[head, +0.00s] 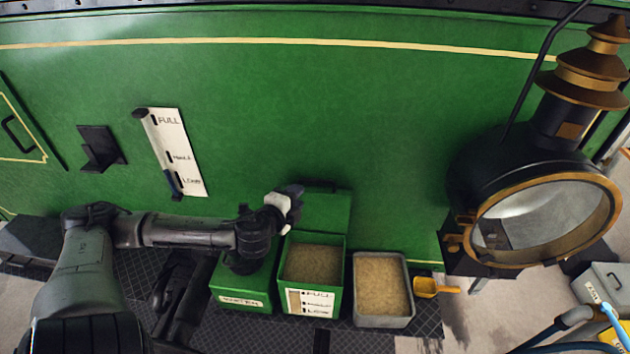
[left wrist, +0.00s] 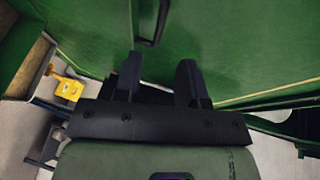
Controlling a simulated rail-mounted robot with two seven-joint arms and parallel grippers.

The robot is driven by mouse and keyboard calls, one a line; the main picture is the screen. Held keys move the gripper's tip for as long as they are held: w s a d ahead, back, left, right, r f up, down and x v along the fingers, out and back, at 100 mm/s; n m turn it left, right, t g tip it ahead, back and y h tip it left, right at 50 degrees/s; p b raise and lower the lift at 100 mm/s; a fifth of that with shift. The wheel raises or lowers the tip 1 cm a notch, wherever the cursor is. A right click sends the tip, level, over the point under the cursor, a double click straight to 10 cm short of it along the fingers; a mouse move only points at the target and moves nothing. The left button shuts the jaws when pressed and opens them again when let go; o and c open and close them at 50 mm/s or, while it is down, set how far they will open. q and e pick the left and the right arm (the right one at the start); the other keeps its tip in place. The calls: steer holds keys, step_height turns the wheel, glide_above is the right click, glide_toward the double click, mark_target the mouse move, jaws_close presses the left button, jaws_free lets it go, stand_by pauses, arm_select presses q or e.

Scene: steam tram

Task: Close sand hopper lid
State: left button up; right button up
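The sand hopper (head: 341,275) is a green box full of sand, standing against the tram's side. Its green lid (head: 325,215) stands open, raised at the back, with a dark handle (head: 320,185) along its upper edge. My left gripper (head: 292,190) is at the lid's upper left corner, left of the handle. In the left wrist view my left gripper (left wrist: 160,65) has its two dark fingers apart with nothing between them. The dark handle (left wrist: 153,25) shows just beyond the fingertips. I cannot tell whether a finger touches the lid. My right gripper is not in view.
A grey bin of sand (head: 408,290) stands right of the hopper, with a yellow scoop (head: 428,287) beside it. A closed green box (head: 240,298) is on the left under my arm. A large lamp (head: 540,215) juts out at right. A level gauge (head: 178,150) is on the wall.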

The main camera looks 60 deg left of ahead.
mark_target(314, 182)
arm_select(q)
steer(key=shift+x, duration=5.2)
jaws_close()
